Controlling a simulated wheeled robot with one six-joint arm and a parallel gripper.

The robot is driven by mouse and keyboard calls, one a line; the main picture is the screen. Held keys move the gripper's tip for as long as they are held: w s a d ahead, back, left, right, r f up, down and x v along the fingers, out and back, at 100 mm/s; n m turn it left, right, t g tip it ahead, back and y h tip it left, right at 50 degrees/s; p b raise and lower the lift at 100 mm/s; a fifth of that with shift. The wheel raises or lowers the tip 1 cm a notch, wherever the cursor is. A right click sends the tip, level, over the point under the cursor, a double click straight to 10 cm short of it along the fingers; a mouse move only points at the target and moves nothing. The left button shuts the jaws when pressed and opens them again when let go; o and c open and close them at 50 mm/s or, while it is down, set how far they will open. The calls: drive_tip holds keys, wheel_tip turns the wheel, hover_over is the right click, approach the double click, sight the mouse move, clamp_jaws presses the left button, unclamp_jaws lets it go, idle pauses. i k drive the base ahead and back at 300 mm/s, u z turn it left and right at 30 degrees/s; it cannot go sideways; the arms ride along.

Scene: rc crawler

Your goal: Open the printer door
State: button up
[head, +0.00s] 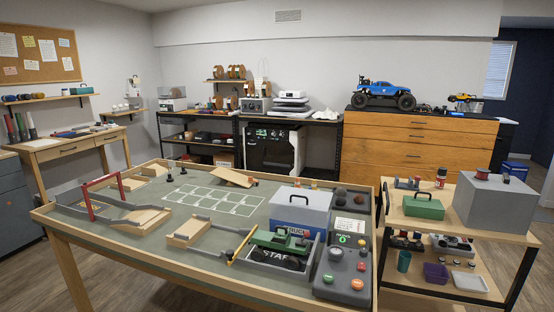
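A boxy black and white machine, which looks like the printer (272,150), stands at the back of the room under a black-framed bench. Its front is dark and a white panel or side shows at its right edge. It is too small and dark to tell whether its door is open or shut. The large table in front hides the floor before it and may cover its bottom. My gripper is not in view.
A wide course table (110,245) with ramps, a red gate (101,196), a grey-blue toolbox (299,208) and a control box (343,270) fills the foreground. A loaded cart (455,217) stands at right. A wooden drawer cabinet (420,145) is right of the printer. Bare floor shows at left.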

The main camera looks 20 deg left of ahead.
sight(279, 154)
drive_tip(key=u, duration=2.55)
drive_tip(key=i, duration=7.8)
drive_tip(key=z, duration=2.6)
